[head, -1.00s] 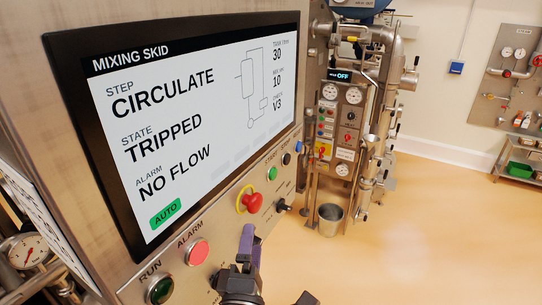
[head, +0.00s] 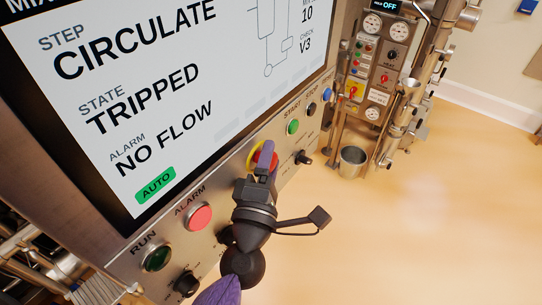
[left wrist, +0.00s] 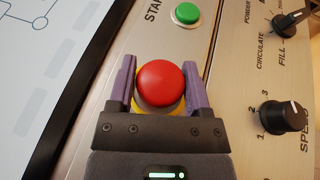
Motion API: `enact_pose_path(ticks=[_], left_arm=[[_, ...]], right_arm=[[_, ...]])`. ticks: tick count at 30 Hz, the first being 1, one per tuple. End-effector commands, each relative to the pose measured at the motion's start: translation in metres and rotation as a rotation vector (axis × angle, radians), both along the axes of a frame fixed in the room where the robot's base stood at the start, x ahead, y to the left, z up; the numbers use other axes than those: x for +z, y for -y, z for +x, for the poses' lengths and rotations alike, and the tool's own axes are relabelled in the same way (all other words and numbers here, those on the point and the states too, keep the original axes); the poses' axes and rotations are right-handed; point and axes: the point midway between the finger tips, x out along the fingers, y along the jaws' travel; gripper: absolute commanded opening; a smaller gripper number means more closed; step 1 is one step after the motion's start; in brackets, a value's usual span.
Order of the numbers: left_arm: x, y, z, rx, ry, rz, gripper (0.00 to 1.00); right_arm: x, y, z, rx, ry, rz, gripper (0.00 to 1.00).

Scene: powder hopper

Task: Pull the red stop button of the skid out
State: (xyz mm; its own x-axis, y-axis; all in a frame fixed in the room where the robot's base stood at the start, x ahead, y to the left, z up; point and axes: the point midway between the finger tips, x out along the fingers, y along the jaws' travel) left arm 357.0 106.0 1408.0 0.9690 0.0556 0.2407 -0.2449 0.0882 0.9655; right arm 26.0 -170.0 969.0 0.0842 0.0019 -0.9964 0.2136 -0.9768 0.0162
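The red stop button (left wrist: 160,82) sits on the skid's metal front panel, with a yellow ring (left wrist: 146,105) behind it. In the head view the button (head: 258,158) is partly covered by my gripper. My left gripper (head: 264,156) is at the button, its purple fingers pointing at the panel. In the left wrist view the fingers of the gripper (left wrist: 159,66) stand on either side of the red cap, with a narrow gap showing at each side. The gripper is open around the button. My right gripper is not in view.
A green start button (left wrist: 187,13) and a black speed knob (left wrist: 283,116) are close by on the panel. The pink alarm button (head: 199,217) and dark green run button (head: 157,257) lie lower left. The screen (head: 170,110) reads TRIPPED, NO FLOW. Open floor lies at right.

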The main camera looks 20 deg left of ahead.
Motion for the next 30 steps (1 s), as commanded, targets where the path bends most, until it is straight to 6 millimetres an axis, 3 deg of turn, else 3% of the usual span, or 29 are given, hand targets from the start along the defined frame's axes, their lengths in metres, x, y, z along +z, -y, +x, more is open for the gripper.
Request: enact_pose_path(ticks=[1,8,9,17,23,29,30], left_arm=[[0.000,0.000,0.000,0.000,0.000,0.000,0.51],[0.000,0.000,0.000,-0.001,0.000,0.000,0.02],[0.000,0.000,0.000,-0.001,0.000,0.000,0.00],[0.000,0.001,0.000,-0.001,-0.001,-0.001,0.00],[0.000,0.017,-0.006,-0.003,-0.002,-0.002,0.00],[-0.001,0.017,-0.006,-0.005,-0.002,-0.001,0.00],[-0.001,0.017,-0.006,-0.005,-0.003,-0.001,0.62]], right_arm=[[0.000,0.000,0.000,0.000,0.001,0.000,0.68],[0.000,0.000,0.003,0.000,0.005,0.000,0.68],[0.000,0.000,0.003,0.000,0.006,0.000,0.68],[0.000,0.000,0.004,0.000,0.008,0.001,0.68],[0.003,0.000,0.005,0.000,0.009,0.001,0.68],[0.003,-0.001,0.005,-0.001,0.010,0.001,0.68],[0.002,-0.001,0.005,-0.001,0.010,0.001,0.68]])
